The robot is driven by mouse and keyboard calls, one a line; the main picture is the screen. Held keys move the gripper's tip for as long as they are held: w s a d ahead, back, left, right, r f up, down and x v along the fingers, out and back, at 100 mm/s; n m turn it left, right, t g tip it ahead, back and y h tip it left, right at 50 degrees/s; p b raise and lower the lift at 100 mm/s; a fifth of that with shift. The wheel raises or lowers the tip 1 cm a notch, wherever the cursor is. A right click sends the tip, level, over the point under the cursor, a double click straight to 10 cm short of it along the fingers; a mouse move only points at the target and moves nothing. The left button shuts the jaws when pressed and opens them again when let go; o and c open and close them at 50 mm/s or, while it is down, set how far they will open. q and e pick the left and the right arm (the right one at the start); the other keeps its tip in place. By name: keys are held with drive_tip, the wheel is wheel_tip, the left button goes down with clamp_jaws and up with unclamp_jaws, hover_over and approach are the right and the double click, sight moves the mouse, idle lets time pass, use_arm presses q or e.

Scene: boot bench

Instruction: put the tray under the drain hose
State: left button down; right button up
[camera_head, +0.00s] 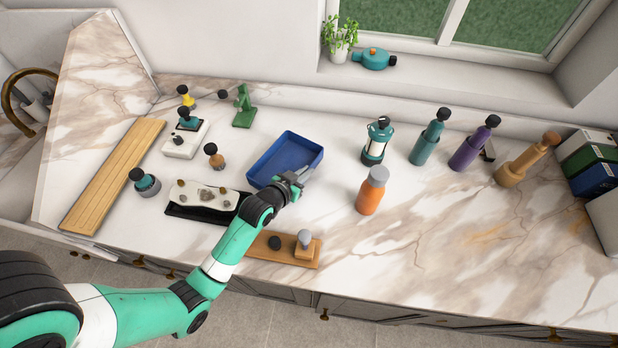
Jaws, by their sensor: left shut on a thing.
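A blue rectangular tray (262,176) lies on the marble counter (335,262) near the middle of the view. It looks empty. My left gripper (291,181) is shut on the tray's near right edge; the fingers partly cover that corner. Whether the tray is lifted cannot be told. I cannot pick out a drain hose in this view. My right gripper is not in view.
A black tray with stones (203,214) and a wooden board (285,249) lie near my left arm. An orange bottle (372,191) and a teal lantern (377,141) stand right of the tray. Several bottles (476,145) stand farther right. The front right counter is clear.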

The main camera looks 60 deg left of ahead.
use_arm(q)
wheel_tip(320, 180, down, 2)
drive_tip(key=shift+s+f+b, duration=0.15)
drive_tip(key=shift+f+b, duration=0.05)
drive_tip(key=shift+b, duration=0.15)
drive_tip(key=shift+r, duration=0.25)
drive_tip(key=shift+f, duration=0.2)
drive_tip(key=c, duration=1)
unclamp_jaws()
drive_tip(key=shift+s+d+r+p, duration=0.1)
drive_tip(key=shift+r+p, duration=0.15)
drive_tip(key=shift+p, duration=0.05)
drive_tip(key=v, duration=1.1)
drive_tip(key=shift+s+d+r, duration=0.2)
drive_tip(key=shift+s+d, duration=0.05)
